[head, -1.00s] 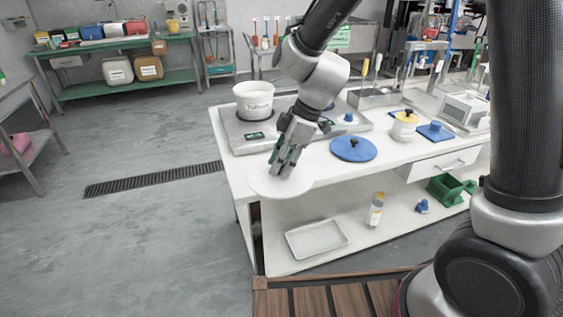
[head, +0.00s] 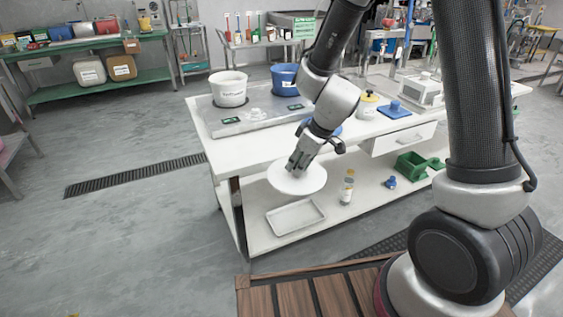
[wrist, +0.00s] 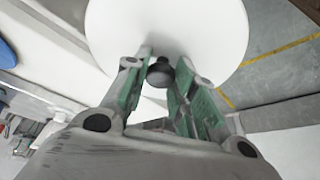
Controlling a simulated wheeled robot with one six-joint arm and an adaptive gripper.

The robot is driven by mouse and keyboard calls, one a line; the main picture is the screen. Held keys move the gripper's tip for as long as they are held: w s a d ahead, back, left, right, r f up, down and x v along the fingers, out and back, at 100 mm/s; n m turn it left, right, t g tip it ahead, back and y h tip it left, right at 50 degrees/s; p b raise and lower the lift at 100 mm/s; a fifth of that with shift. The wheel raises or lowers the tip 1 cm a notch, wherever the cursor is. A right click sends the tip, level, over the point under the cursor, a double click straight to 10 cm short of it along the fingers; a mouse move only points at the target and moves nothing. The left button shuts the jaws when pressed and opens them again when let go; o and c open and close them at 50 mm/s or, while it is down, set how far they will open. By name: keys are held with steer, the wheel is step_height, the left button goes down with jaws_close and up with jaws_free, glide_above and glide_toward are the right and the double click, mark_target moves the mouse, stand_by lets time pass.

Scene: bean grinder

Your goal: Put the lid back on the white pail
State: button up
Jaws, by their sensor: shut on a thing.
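The white pail (head: 229,90) stands open at the back left of the white table, on a grey scale platform. My gripper (head: 297,163) is shut on the dark knob of a white round lid (head: 314,181). The lid hangs in front of the table's front edge, to the right of and nearer than the pail. In the wrist view the lid (wrist: 168,28) fills the top middle, and the black knob (wrist: 160,72) sits between the green fingers of my gripper (wrist: 158,75). The pail is not in the wrist view.
A blue pail (head: 285,78) stands right of the white pail on the platform. A blue lid (head: 334,128) is partly hidden behind my arm. The lower shelf holds a tray (head: 296,217), a bottle (head: 347,187) and a green bin (head: 411,165).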

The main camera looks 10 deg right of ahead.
steer(key=w+d+f+m+h, duration=0.1)
steer(key=d+f+m, duration=0.3)
steer(key=d, duration=0.3)
steer(key=w+d+f+m+t+h, duration=0.1)
steer(key=w+d+f+m+h, duration=0.1)
steer(key=d+m, duration=0.3)
steer(key=d+f, duration=0.1)
steer(key=d, duration=0.2)
steer(key=shift+f+h, duration=0.3)
steer(key=shift+f, duration=0.05)
steer(key=shift+w, duration=0.15)
